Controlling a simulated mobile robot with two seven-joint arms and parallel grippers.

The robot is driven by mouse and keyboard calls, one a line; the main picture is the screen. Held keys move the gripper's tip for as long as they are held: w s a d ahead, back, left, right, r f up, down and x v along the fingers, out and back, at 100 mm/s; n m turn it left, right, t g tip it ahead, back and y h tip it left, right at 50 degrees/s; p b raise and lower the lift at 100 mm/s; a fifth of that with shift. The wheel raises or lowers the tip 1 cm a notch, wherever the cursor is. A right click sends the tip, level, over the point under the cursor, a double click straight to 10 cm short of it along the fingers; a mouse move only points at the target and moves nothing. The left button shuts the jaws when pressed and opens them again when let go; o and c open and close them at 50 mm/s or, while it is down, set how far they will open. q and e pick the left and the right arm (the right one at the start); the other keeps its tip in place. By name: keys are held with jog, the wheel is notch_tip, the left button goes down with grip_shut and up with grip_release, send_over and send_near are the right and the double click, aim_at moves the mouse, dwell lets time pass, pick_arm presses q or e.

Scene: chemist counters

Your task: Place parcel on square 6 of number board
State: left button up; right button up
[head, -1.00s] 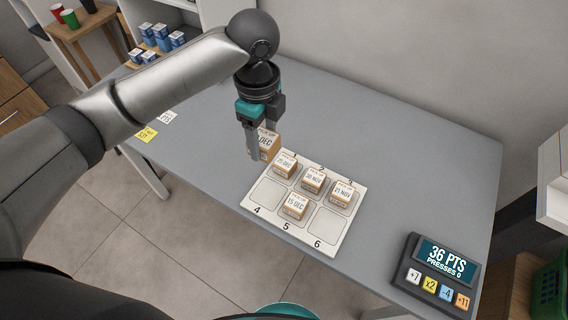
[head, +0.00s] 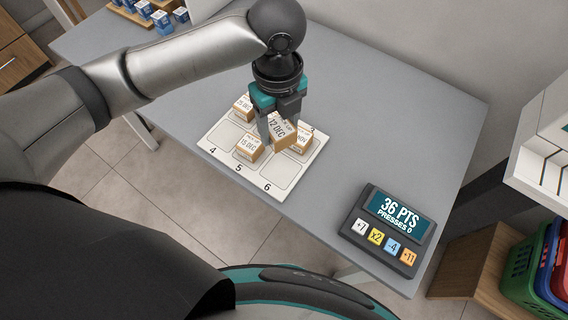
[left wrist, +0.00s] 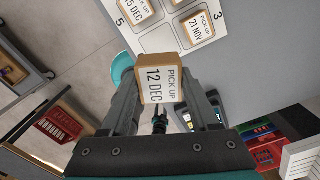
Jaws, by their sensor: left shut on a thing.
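My left gripper (head: 280,120) is shut on the parcel (head: 281,131), a small brown box whose label reads 12 DEC. The parcel also shows between the fingers in the left wrist view (left wrist: 160,82). It is held above the white number board (head: 250,184), over its right part. Square 6 (head: 279,172) is bare, as is square 4. The 15 DEC box (head: 249,148) stands on square 5. A 25 DEC box (head: 243,107) and the 21 NOV box (head: 302,138) stand in the back row. The gripper hides the middle of that row. My right gripper is not in view.
A points device (head: 390,232) reading 36 PTS, with several coloured buttons, stands on the grey table (head: 400,110) right of the board. Blue boxes stand at the far left. Shelving (head: 545,160) and baskets (head: 530,262) are at the right. The table behind the board is clear.

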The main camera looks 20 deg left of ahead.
pick_arm(q)
jog(key=b, duration=0.2)
send_over(281, 170)
notch_tip(281, 170, down, 9)
jog(key=shift+a+f, duration=0.1)
jog(key=shift+f, duration=0.6)
notch_tip(281, 170, down, 4)
jog(key=shift+r+b, duration=0.15)
jog(key=shift+b, duration=0.4)
jog(key=o, duration=1.4)
jog(key=shift+o, duration=0.2)
notch_tip(281, 170, up, 12)
jog(key=p, duration=0.3)
jog(key=shift+r, duration=0.1)
